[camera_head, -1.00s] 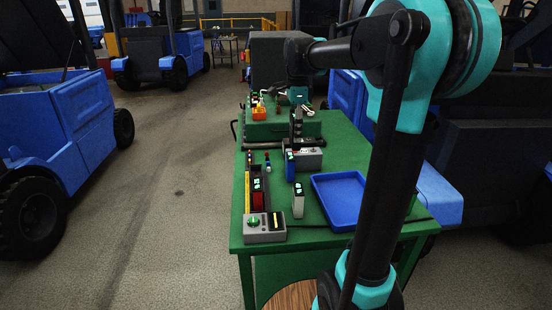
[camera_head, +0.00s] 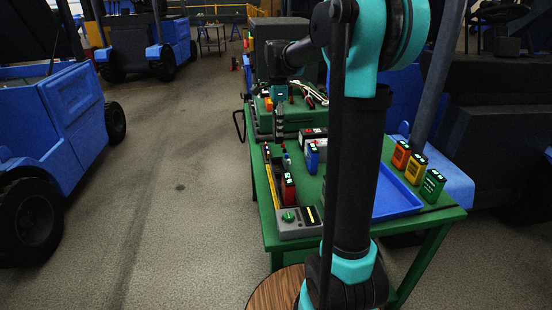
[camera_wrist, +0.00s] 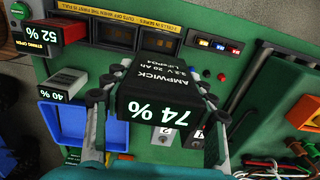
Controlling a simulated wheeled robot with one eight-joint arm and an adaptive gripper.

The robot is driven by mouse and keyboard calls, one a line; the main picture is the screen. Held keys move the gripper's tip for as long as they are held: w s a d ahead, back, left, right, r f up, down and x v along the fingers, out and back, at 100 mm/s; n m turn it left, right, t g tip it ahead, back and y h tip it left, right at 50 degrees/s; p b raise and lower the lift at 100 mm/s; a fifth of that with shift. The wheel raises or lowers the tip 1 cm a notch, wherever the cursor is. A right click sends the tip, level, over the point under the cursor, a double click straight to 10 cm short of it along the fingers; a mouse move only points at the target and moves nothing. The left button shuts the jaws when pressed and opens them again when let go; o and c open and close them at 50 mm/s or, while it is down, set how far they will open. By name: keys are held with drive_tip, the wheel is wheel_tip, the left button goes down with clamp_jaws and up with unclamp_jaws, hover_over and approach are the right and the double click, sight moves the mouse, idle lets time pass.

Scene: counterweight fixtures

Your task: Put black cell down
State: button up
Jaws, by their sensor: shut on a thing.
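My gripper (camera_wrist: 152,98) is shut on the black cell (camera_wrist: 150,82), with one finger on each side of it in the wrist view. The cell's label reads AMPWICK, and its near end shows 74 %. It is held over the green bench; I cannot tell its height or whether it touches anything below. In the head view my gripper (camera_head: 280,118) is over the far part of the green table (camera_head: 448,214), and the cell cannot be made out clearly there.
A red cell (camera_head: 288,188) stands in the long holder behind a grey unit with a green knob (camera_head: 297,222). A blue cell (camera_head: 312,157) stands near the middle. A blue tray (camera_head: 395,195) has orange (camera_head: 401,153), yellow (camera_head: 416,168) and green cells (camera_head: 432,185) beside it.

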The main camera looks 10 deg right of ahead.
wheel_tip(320, 180, down, 13)
drive_tip(key=shift+f, duration=0.1)
idle(0.4)
drive_tip(key=shift+f, duration=0.1)
drive_tip(key=o, duration=1.6)
wheel_tip(320, 180, up, 12)
drive_tip(key=shift+r, duration=0.15)
